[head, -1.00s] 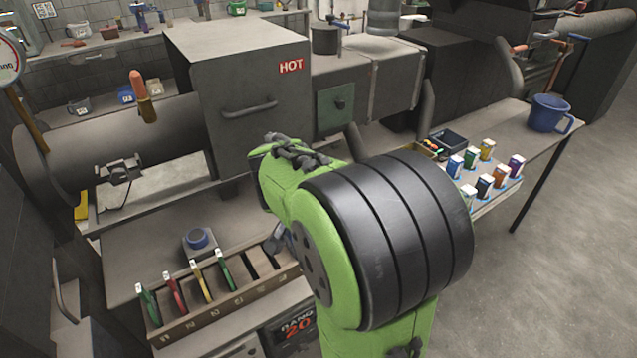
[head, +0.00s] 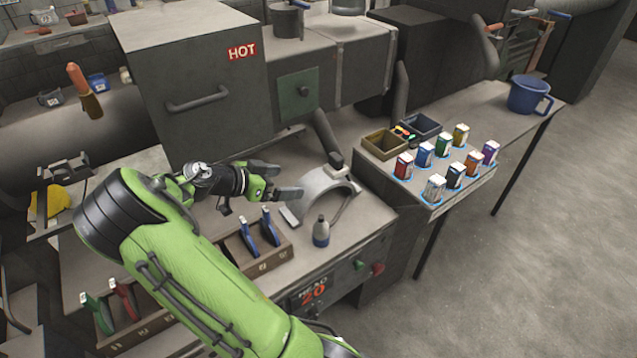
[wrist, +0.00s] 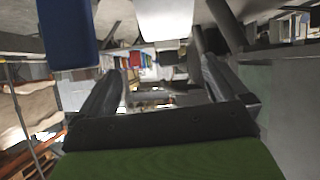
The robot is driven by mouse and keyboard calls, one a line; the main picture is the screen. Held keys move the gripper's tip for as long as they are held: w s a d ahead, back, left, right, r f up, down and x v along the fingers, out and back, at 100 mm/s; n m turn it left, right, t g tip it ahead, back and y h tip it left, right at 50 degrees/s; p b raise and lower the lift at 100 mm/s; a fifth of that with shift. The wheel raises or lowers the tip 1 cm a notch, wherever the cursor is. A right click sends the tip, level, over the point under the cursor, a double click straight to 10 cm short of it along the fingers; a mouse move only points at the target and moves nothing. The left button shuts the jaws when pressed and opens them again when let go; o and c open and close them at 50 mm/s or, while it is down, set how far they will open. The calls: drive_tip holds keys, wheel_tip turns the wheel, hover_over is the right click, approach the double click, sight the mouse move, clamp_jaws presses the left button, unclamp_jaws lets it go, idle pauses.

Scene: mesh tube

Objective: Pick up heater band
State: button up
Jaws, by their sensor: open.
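What looks like the heater band is a light grey curved half-ring (head: 325,188) standing on the bench in the head view, with a dark box at its top and a strap or cable below. My gripper (head: 281,181) is just left of the band, its dark fingers pointing right towards it. The jaws are open with nothing between them, and a gap to the band seems to show. In the wrist view my gripper (wrist: 160,85) shows two spread fingers. A pale shape (wrist: 165,20) fills the top there; I cannot tell whether it is the band.
A small blue-grey bottle (head: 321,232) stands in front of the band. A wooden rack (head: 262,262) with blue-handled tools is below my gripper. The large HOT box (head: 195,75) stands behind. Several coloured containers (head: 447,160) stand on the right. A blue shape (wrist: 67,33) is close in the wrist view.

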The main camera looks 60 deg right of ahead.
sight(328, 172)
drive_tip(key=shift+m+h, duration=0.3)
drive_tip(key=shift+h, duration=0.3)
drive_tip(key=x, duration=1.7)
drive_tip(key=shift+w+d+r+b, duration=0.25)
drive_tip(key=shift+w+r+b, duration=0.1)
drive_tip(key=shift+w+b, duration=0.05)
drive_tip(key=shift+a+r, duration=0.1)
drive_tip(key=shift+a, duration=0.05)
drive_tip(key=shift+c, duration=0.3)
drive_tip(key=c, duration=1.4)
